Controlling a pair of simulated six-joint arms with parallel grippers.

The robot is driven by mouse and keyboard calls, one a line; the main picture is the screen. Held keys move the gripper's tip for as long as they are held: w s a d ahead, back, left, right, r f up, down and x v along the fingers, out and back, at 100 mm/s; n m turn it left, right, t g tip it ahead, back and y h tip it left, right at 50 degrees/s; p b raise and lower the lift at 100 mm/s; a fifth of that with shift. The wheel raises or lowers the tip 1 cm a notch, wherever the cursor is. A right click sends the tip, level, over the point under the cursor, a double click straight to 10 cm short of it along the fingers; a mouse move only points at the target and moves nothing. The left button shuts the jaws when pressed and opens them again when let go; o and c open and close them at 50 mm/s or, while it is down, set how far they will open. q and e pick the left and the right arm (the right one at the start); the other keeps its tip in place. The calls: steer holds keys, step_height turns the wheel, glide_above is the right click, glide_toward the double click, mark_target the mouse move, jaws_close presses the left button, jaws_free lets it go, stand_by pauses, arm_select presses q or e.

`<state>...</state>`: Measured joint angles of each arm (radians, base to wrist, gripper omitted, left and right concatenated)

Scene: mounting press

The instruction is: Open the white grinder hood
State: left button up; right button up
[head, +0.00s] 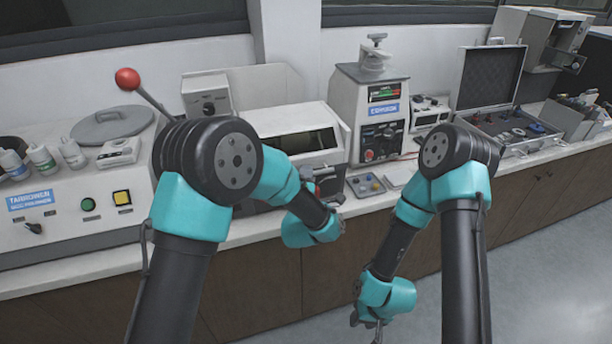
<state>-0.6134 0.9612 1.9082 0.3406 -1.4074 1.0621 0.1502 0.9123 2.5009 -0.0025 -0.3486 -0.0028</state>
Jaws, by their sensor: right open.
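The white grinder hood (334,117) is in the middle of the bench in the head view. It has a dark window (300,141) in its front and looks lowered. My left arm covers part of its left side and lower front. My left gripper (327,186) is at the lower right front of the hood. I cannot tell whether it touches the hood or whether its jaws are open. My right gripper (368,320) hangs low in front of the cabinets, well away from the hood. It is open, and nothing shows in it.
A mounting press (375,112) stands right of the hood. A small tray of round pieces (367,186) lies on the bench in front of it. An open case (490,78) is further right. A polisher (68,205) and a red-knobbed lever (128,79) are at left.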

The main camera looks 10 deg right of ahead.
arm_select(q)
steer(key=shift+w, duration=0.1)
steer(key=shift+c, duration=0.3)
jaws_close()
steer(key=shift+r, duration=0.15)
